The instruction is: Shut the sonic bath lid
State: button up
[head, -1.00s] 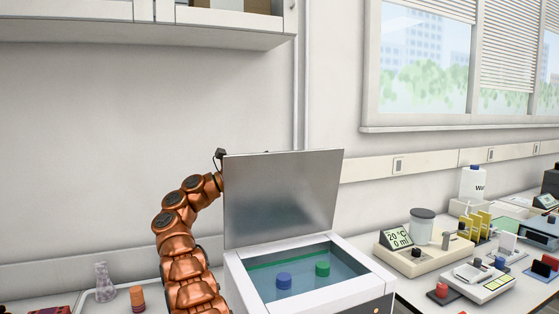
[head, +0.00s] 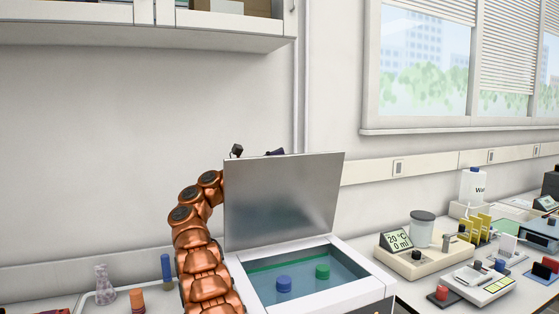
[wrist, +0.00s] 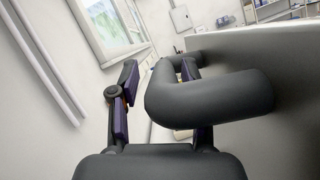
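The sonic bath (head: 345,296) is a white box with bluish liquid inside, and a blue and a green item show in it. Its grey metal lid (head: 282,200) stands open, nearly upright, at the back. My arm reaches up on the left, and its end goes behind the lid, which hides most of my gripper. In the wrist view my gripper (wrist: 158,75) is open, its dark fingers apart. A thick dark handle (wrist: 210,96) on the lid's outer face (wrist: 285,85) crosses in front of the right finger. I cannot tell whether they touch.
A wall stands close behind the bath, with a window (head: 460,60) at the right. A cabinet (head: 230,30) hangs at the upper left. A flask (head: 104,285) and a blue-topped tube (head: 167,268) stand left of my arm. A beige heater device (head: 418,262) is to the right.

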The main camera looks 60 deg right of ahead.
grip_shut()
dwell(0.3)
jog(key=shift+s, duration=0.1)
